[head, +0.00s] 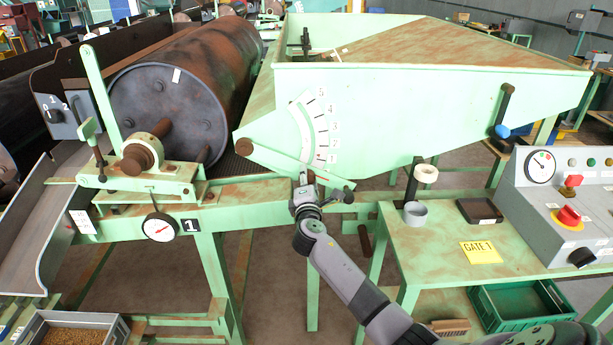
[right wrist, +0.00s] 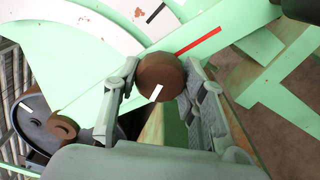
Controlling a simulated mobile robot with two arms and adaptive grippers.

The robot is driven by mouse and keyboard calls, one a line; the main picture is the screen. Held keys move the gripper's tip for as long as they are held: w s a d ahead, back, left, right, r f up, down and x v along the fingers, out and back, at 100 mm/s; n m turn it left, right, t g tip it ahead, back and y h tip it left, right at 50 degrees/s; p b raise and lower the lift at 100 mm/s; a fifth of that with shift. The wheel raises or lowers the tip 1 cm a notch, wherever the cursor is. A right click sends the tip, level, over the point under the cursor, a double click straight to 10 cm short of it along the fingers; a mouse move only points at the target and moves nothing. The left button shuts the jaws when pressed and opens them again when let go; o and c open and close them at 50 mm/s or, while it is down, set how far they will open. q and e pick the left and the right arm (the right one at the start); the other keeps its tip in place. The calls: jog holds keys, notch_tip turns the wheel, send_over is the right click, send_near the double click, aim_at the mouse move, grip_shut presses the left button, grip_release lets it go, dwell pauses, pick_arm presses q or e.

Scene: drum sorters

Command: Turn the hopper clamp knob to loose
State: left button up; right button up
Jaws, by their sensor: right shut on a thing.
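The hopper clamp knob (right wrist: 160,74) is a round brown knob with a white mark, on the green pointer arm of the hopper. In the right wrist view its mark points down and slightly left. My right gripper (right wrist: 163,97) has one finger on each side of the knob and is shut on it. In the head view my right gripper (head: 305,187) is at the lower end of the scale and mostly hides the knob. The hopper (head: 430,110) is pale green with a white scale plate (head: 316,128) numbered 1 to 5. My left gripper is not in view.
A dark handle (head: 346,193) sticks out just right of my right gripper. A rusty drum (head: 190,85) stands at left, above a dial gauge (head: 160,227).

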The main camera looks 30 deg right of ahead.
jog(key=shift+n, duration=0.7)
jog(key=shift+f+p, duration=0.1)
jog(key=shift+p, duration=0.2)
jog(key=o, duration=1.2)
jog(key=v, duration=1.2)
jog(key=shift+s, duration=0.1)
